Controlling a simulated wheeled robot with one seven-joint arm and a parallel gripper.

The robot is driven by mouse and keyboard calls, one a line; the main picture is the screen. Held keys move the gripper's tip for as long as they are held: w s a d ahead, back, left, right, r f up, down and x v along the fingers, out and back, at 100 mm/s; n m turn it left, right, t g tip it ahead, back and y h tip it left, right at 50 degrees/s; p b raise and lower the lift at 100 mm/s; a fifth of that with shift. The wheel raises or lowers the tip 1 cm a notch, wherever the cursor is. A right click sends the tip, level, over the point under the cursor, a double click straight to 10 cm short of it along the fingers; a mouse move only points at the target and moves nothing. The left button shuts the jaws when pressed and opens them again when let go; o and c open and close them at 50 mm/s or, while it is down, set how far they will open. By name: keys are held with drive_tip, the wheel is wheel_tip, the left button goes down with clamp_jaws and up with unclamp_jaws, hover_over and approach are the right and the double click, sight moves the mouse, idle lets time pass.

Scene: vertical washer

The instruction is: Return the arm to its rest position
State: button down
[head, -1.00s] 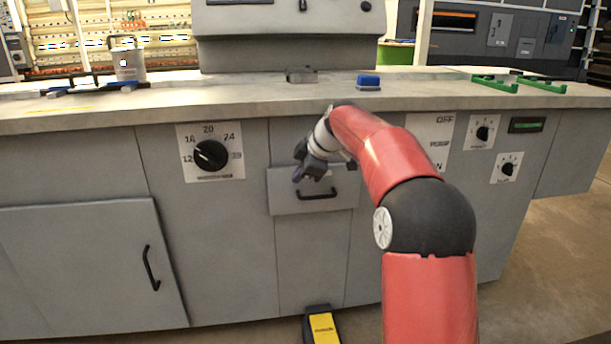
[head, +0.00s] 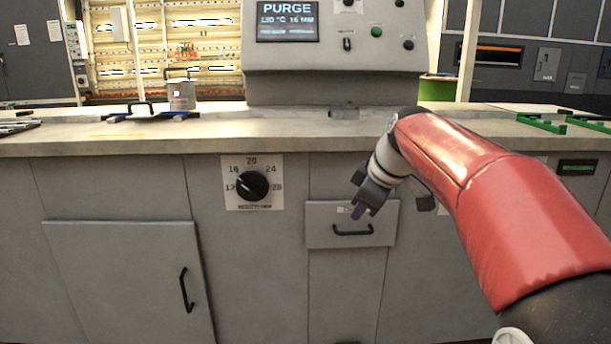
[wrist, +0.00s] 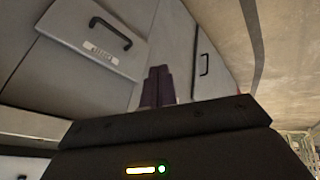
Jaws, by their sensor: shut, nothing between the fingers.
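My gripper (head: 357,211) is in the middle right of the head view, in front of the small drawer front with a black handle (head: 352,230). My arm reaches in from the right and bends down at the wrist. In the wrist view my gripper's dark fingers (wrist: 158,88) are together with nothing between them. The drawer front (wrist: 85,35) shows at upper left there, apart from the fingers.
The grey washer cabinet (head: 120,185) spans the view, with a dial (head: 252,186) left of the drawer and a door with a handle (head: 125,280) lower left. A control panel reading PURGE (head: 288,22) stands above the worktop (head: 230,138). A white container (head: 181,95) stands there.

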drive_tip(key=s+f+m+h, duration=0.1)
drive_tip(key=s+f+m, duration=0.3)
drive_tip(key=s, duration=0.5)
drive_tip(key=s+d+f+m+h+p, duration=0.1)
drive_tip(key=s+f+m, duration=0.3)
drive_tip(key=s, duration=0.5)
drive_tip(key=s+d+f+m+h, duration=0.1)
drive_tip(key=s+f+m, duration=0.3)
drive_tip(key=s, duration=0.6)
drive_tip(key=shift+d+f, duration=0.15)
drive_tip(key=shift+f, duration=0.3)
